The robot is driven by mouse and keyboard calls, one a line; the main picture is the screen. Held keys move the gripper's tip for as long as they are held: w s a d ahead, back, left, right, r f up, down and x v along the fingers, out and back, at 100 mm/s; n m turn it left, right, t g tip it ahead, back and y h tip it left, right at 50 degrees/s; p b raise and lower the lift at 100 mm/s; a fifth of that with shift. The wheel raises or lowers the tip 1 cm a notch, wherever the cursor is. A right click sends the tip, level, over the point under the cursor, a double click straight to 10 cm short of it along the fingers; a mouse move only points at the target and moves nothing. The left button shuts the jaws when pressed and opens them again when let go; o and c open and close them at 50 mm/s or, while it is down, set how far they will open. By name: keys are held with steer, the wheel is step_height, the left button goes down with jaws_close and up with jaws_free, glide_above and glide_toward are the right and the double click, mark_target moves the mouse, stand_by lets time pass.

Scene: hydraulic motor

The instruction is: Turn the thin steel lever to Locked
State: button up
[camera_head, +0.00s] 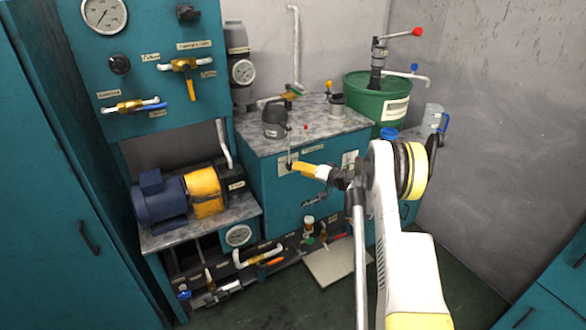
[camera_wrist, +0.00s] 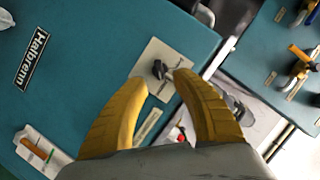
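A thin steel lever (camera_head: 289,146) stands nearly upright from a pale plate (camera_head: 287,167) on the front of the teal cabinet. In the wrist view, the pale plate (camera_wrist: 149,55) carries a dark pivot (camera_wrist: 159,69) with a thin steel piece beside it. My gripper (camera_head: 298,168) is at the plate, with yellow fingers pointing at it. In the wrist view, my gripper (camera_wrist: 162,80) is open, with its fingertips on either side of the pivot. I cannot tell whether they touch the lever. The plate's markings are too small to read.
A second pale plate (camera_head: 350,158) with an orange handle (camera_wrist: 40,149) sits on the same cabinet face. Above is a grey speckled worktop (camera_head: 325,122). A blue and yellow motor (camera_head: 165,198) stands to the left, a green drum (camera_head: 377,98) behind right. Pipes and valves run low down.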

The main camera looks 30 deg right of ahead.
steer(key=v, duration=0.6)
steer(key=shift+a, duration=0.1)
